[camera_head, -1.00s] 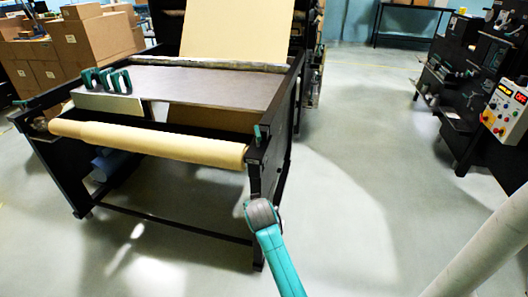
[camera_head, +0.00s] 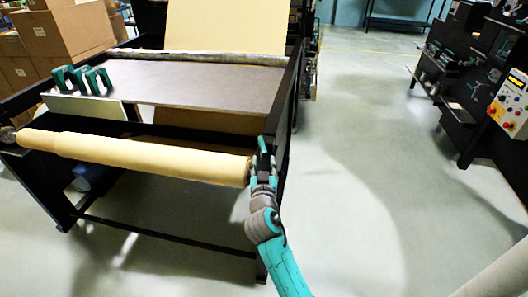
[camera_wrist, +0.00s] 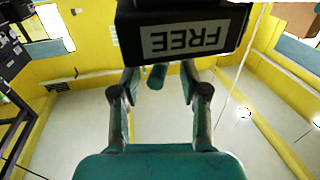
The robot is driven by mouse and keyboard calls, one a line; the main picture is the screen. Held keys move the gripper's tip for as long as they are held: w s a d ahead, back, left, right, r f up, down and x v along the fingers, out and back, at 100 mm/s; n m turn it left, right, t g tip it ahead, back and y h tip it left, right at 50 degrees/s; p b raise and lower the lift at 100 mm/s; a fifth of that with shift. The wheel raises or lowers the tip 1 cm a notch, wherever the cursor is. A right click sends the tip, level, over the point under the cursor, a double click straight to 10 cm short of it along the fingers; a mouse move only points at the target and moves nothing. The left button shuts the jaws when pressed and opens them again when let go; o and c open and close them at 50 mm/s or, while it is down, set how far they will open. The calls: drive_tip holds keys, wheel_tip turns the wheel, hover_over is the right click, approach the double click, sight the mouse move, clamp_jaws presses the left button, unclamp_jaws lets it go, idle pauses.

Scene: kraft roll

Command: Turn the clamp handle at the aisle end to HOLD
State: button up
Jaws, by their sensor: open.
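The teal clamp handle (camera_head: 263,145) stands at the right end of the kraft roll (camera_head: 150,155), on the dark frame of the stand. In the wrist view the handle (camera_wrist: 157,77) shows as a short teal bar below a black block (camera_wrist: 185,12) with a white label reading FREE (camera_wrist: 186,38), upside down. My gripper (camera_wrist: 159,74) is open, with one finger on each side of the handle. Whether either finger touches it I cannot tell. In the head view my gripper (camera_head: 261,172) is just below the handle and partly covers the clamp. No HOLD label is visible.
Teal clamps (camera_head: 82,80) sit on the stand's grey table top (camera_head: 190,80). Cardboard boxes (camera_head: 65,32) are stacked at the back left. A dark machine with a control panel (camera_head: 512,103) stands at the right. The aisle floor (camera_head: 365,150) between is clear.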

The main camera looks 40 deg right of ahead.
drive_tip(key=shift+x, duration=2.7)
